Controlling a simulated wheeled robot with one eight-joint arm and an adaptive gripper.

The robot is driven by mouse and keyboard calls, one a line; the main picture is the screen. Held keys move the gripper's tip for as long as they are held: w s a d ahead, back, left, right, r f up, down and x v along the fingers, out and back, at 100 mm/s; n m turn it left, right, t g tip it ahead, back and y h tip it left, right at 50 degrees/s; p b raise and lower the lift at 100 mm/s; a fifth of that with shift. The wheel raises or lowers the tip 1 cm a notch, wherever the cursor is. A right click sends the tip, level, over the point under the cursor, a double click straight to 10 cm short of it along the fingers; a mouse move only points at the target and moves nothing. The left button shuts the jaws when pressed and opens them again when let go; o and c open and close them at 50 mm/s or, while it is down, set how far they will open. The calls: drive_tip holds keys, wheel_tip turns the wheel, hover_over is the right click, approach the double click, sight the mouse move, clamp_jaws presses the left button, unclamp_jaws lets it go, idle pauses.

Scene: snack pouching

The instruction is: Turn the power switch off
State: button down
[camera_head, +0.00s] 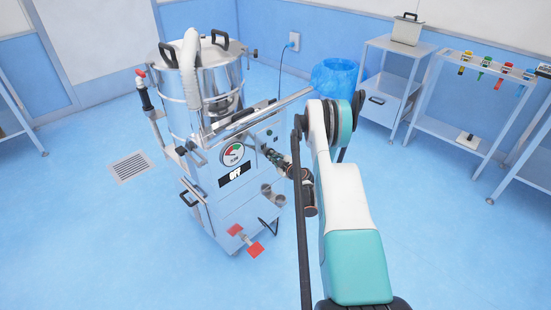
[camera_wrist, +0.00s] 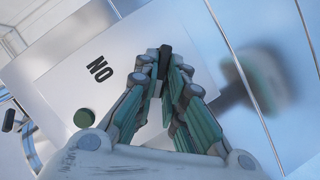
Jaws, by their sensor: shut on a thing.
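The power switch (camera_wrist: 165,54) is a small dark knob on the pale panel of the steel filling machine (camera_head: 212,200). In the wrist view its dark tip shows between the fingertips of my gripper (camera_wrist: 164,72), which is shut on it. A dark green round button (camera_wrist: 84,118) sits below that label. In the head view my gripper (camera_head: 268,154) is against the machine's front right, and the switch is hidden there.
The machine has a dial gauge (camera_head: 232,153), a black sign (camera_head: 235,174) that seems to read "OFF", and a red pedal (camera_head: 255,249). A blue bin (camera_head: 334,77) and metal shelves (camera_head: 462,127) stand right.

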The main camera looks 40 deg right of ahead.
idle(0.3)
drive_tip(key=c, duration=1.7)
unclamp_jaws()
wheel_tip(320, 180, up, 10)
